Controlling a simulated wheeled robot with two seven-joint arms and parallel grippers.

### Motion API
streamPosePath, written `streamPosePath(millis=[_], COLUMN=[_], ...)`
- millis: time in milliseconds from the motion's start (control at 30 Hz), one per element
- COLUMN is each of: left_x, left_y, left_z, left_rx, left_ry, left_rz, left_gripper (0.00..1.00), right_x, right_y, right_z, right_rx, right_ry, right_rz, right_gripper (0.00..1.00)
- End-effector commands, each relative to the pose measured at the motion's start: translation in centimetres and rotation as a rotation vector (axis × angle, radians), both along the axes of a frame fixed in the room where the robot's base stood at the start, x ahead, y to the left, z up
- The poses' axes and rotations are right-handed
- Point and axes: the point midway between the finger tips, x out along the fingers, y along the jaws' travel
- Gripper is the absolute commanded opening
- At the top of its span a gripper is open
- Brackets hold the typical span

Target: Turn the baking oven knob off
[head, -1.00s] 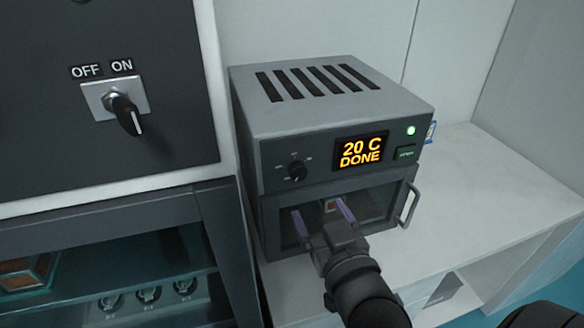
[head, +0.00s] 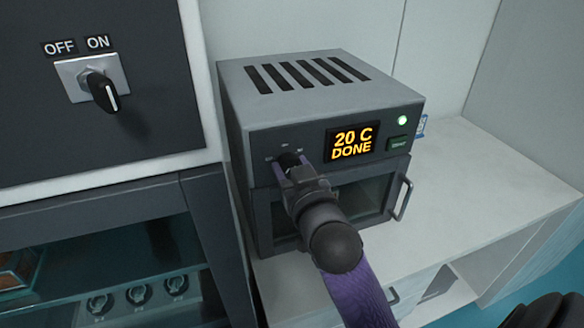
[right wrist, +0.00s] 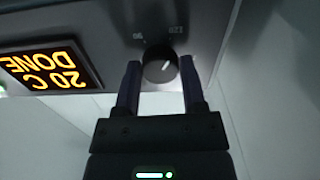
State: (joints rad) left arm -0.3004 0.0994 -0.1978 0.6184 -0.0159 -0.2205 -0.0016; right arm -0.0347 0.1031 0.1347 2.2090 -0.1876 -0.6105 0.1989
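The baking oven (head: 320,100) is a grey box with a slotted top, a lit display reading "20 C DONE" and a glass door. Its small black knob (head: 289,160) is left of the display and partly hidden behind my right gripper (head: 290,168) in the head view. In the right wrist view the knob (right wrist: 160,66) has a white pointer line and lies between the two purple-grey fingers of my right gripper (right wrist: 161,80). The fingers are open, one on each side, with small gaps to the knob.
A dark panel at left carries a separate OFF/ON switch (head: 102,90). A shelved cabinet (head: 110,265) with several small dials is below it. The oven door handle (head: 402,198) juts out at right. The white counter (head: 490,190) right of the oven is mostly clear.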

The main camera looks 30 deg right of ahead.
Motion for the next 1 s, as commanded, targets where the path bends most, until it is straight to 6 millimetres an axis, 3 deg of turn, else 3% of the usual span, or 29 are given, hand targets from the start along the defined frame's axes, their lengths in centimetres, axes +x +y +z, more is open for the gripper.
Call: streamPosePath(millis=[33, 233, 633, 1000], left_x=[0.0, 0.0, 0.0, 0.2], left_y=[0.0, -0.3, -0.8, -0.5], left_z=[0.0, 0.0, 1.0, 4.0], left_rx=[0.0, -0.004, -0.014, -0.007], left_ry=[0.0, 0.0, 0.001, -0.005], left_rz=[0.0, 0.002, 0.006, 0.005], left_gripper=[0.59, 0.59, 0.59, 0.59], right_x=[0.0, 0.0, 0.0, 0.0], right_y=[0.0, 0.0, 0.0, 0.0], right_z=[0.0, 0.0, 0.2, 0.4], right_rx=[0.0, 0.0, -0.073, -0.371], right_ry=[0.0, 0.0, 0.019, 0.091], right_rz=[0.0, 0.0, 0.001, 0.002], right_gripper=[0.4, 0.0, 0.0, 0.0])
